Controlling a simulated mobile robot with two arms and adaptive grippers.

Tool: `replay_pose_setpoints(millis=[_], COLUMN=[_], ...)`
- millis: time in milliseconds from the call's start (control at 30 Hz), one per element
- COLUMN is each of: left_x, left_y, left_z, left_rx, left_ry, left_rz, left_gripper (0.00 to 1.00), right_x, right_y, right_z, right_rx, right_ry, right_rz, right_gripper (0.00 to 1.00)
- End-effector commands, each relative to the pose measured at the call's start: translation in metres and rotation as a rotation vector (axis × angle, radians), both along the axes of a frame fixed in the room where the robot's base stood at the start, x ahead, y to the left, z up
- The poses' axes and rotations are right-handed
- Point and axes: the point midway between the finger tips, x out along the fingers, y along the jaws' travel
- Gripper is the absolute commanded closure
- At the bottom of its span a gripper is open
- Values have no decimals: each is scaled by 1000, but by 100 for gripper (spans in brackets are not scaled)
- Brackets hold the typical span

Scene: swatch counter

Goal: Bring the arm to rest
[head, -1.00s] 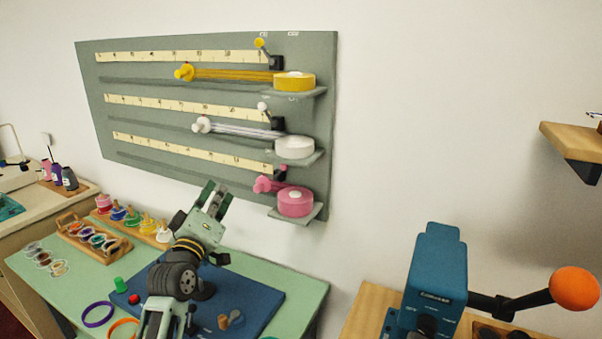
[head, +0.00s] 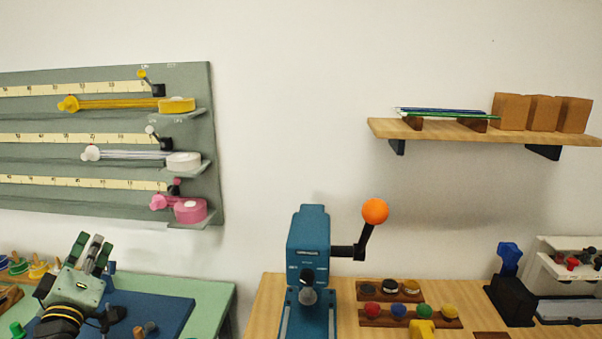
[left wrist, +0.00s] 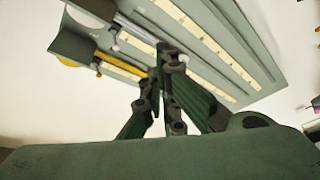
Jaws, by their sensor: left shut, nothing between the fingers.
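My left gripper (head: 92,254) shows at the lower left of the head view, above the blue mat (head: 168,312) on the green counter (head: 215,295). Its fingers point up towards the wall board, and it is shut and empty. In the left wrist view its fingers (left wrist: 165,85) reach up in front of the board (left wrist: 235,45). The gripper is apart from the board and its ribbon spools. My right gripper is in neither view.
The wall board (head: 120,118) holds yellow, white and pink ribbon spools. A blue press (head: 309,245) with an orange-knobbed lever (head: 374,211) stands on the wooden table (head: 262,300). A shelf (head: 440,133) hangs at the right. The wall between is bare.

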Motion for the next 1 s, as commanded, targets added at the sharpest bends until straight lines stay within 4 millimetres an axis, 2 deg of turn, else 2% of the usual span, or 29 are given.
replay_pose_setpoints(millis=[33, 100, 367, 567, 633, 767, 867, 900, 1000], left_x=[0, -1, -9, -28, -40, -77, -126, -147, -198], left_y=[-4, -12, -45, -82, -97, -134, -165, -176, -197], left_z=[-5, -15, -60, -112, -134, -190, -237, -253, -284], left_rx=[7, 26, 111, 209, 252, 358, 463, 504, 590], left_ry=[16, 51, 202, 375, 451, 640, 822, 892, 1042], left_rz=[-5, -16, -62, -120, -149, -226, -307, -343, -421], left_gripper=[100, 100, 100, 100, 100, 100, 100, 100, 100], right_x=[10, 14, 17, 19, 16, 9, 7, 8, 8], right_y=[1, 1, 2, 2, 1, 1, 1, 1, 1], right_z=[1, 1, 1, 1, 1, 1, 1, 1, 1], right_rx=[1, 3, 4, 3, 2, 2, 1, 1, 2], right_ry=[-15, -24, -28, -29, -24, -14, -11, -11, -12], right_rz=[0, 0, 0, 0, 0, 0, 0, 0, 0], right_gripper=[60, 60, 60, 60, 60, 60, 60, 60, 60])
